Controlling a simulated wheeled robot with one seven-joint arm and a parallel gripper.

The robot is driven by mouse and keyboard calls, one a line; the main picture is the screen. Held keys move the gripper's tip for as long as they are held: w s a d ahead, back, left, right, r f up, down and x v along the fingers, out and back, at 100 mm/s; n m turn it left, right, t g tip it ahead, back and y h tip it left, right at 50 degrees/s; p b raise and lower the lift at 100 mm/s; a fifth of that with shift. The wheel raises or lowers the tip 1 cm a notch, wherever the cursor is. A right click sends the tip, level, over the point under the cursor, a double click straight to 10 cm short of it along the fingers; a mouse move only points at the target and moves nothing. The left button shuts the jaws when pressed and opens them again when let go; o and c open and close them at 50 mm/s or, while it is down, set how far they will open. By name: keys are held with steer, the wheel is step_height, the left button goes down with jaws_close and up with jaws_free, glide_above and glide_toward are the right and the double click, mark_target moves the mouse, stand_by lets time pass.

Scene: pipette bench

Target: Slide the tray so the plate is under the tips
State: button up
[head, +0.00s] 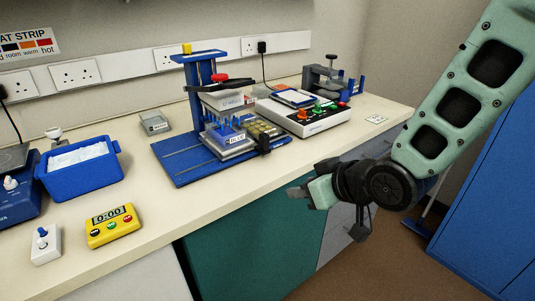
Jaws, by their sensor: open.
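A blue pipetting stand (207,68) rises from a blue railed base (180,168) on the bench. A pale head block hangs on it, with blue tips (225,124) pointing down. A tray (232,155) below carries a clear box labelled BLUE (237,139) at its front left and a plate with yellowish wells (263,129) to the right. The blue tips appear over the BLUE box, with the welled plate to their right; whether they touch the box I cannot tell. My gripper (298,189) is open and empty, in front of the bench edge, apart from the tray.
A black block (264,144) stands at the tray's right front. A white control box (310,118) with coloured knobs is to the right. A blue tub (82,168), a yellow timer (112,225) and a small switch box (45,245) stand left. The bench front before the base is clear.

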steer(key=w+d+f+t+y+b, duration=0.1)
steer(key=w+f+t+y+b, duration=0.15)
steer(key=w+t, duration=0.2)
steer(key=t+y+p, duration=0.1)
steer(key=t+y, duration=0.1)
glide_toward(267, 143)
steer(key=shift+h, duration=0.25)
steer(key=x, duration=0.9)
steer(key=shift+w+a+r, duration=0.2)
steer(key=shift+w+a, duration=0.05)
steer(key=shift+w, duration=0.05)
jaws_close()
